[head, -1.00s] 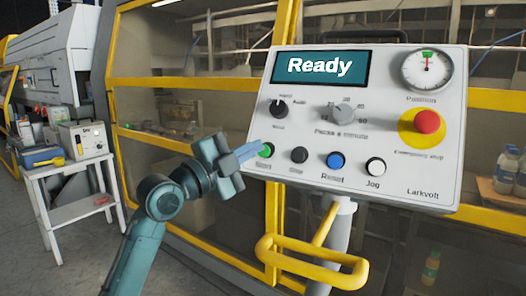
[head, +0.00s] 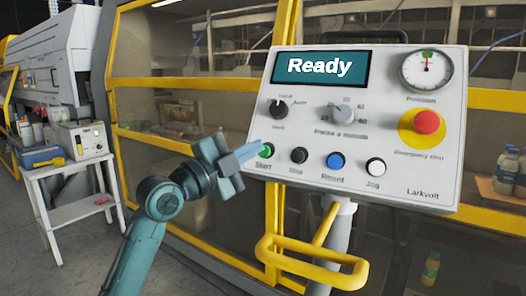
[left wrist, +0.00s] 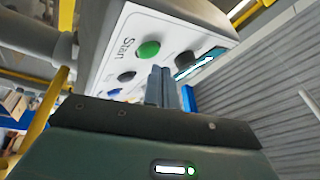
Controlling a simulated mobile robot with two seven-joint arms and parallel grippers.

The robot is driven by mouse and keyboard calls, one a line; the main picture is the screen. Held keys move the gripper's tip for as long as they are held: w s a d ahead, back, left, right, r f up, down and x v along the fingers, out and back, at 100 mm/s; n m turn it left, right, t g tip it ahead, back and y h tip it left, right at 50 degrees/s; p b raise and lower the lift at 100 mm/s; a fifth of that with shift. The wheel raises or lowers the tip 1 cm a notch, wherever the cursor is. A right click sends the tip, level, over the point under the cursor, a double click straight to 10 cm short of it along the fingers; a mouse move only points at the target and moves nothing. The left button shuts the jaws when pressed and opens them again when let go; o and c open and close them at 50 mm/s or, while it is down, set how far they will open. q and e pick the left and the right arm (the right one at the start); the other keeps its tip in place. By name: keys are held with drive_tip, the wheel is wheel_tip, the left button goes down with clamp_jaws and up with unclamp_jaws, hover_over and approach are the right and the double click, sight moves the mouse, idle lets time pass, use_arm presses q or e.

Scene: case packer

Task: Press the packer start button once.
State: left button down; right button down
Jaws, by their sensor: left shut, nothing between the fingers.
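The green Start button (head: 266,150) is at the left end of the button row on the control panel (head: 385,95). The panel's display (head: 320,69) reads "Ready". My left gripper (head: 255,148) is shut and empty, its fingertips in front of the panel close to the Start button and partly overlapping it in the head view. In the left wrist view the shut fingers (left wrist: 163,72) point toward the panel, with the green Start button (left wrist: 148,50) just beyond and left of the tips. I cannot tell whether they touch. My right gripper is not in view.
Beside Start sit a black Stop button (head: 299,155), a blue Reset button (head: 336,160) and a white Jog button (head: 376,167). A red emergency stop (head: 427,121) is at the right. A yellow rail (head: 312,262) juts out below the panel. A white side table (head: 72,170) stands at left.

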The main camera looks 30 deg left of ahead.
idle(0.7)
use_arm(q)
drive_tip(key=shift+w+f, duration=0.2)
drive_tip(key=shift+w, duration=0.15)
